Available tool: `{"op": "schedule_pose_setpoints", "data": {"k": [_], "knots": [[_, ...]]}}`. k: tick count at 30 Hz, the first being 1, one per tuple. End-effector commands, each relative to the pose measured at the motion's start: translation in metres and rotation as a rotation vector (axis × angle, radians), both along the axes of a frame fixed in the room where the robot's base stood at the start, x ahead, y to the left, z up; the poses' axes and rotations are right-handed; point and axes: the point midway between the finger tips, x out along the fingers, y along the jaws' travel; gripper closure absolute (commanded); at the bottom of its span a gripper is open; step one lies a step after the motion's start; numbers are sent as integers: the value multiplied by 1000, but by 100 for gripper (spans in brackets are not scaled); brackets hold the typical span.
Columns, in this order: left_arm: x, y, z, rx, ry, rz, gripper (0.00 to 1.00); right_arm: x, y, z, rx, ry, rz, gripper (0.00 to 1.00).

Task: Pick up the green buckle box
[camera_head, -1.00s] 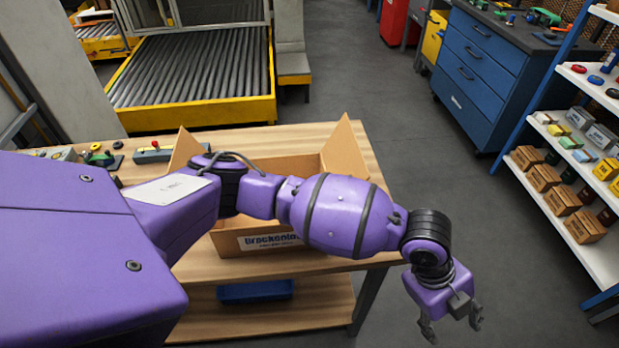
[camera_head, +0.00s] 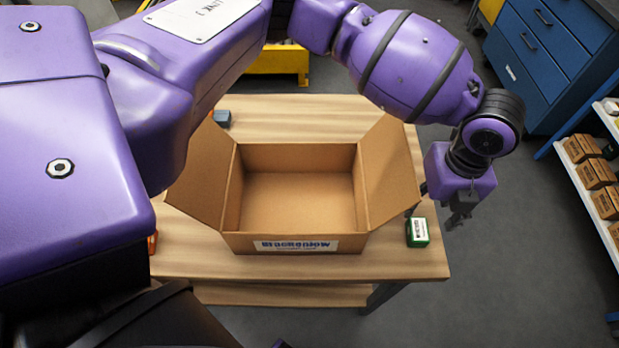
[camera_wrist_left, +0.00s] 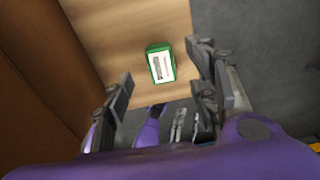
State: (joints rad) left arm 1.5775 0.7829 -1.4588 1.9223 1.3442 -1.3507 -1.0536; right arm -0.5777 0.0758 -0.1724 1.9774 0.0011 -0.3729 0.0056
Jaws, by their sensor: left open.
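The green buckle box (camera_head: 417,233) is a small green box with a white label on top. It lies on the wooden table near its front right corner, beside the large cardboard box. My left gripper (camera_head: 432,217) hangs open and empty over the table's right edge, close to the green box. In the left wrist view the green box (camera_wrist_left: 161,64) shows beyond the two open fingers (camera_wrist_left: 158,62), apart from them, with its label facing the camera. My right gripper is not visible.
The open cardboard box (camera_head: 300,198) is empty and takes up the middle of the table (camera_head: 400,265); its right flap stands close to my left gripper. Blue drawers (camera_head: 555,60) and a shelf with small boxes (camera_head: 598,185) stand to the right, across open floor.

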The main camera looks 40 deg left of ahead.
Motion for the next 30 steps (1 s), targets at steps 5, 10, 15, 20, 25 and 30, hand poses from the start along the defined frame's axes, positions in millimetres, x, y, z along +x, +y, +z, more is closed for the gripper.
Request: {"op": "schedule_pose_setpoints", "data": {"k": [5, 10, 15, 20, 25, 30], "knots": [[-3, 0, -23, 1, 6, -1, 47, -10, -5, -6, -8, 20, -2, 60], [-5, 0, -47, 1, 10, 1, 47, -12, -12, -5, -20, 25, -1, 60], [-5, 0, -71, 1, 10, 2, 47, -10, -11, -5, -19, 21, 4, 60], [-6, 0, -79, -2, 10, 1, 47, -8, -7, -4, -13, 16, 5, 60], [-6, 0, -79, -1, 10, 1, 48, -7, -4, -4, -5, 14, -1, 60], [-6, 0, -79, 0, 9, 1, 70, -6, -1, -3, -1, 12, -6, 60]]}}
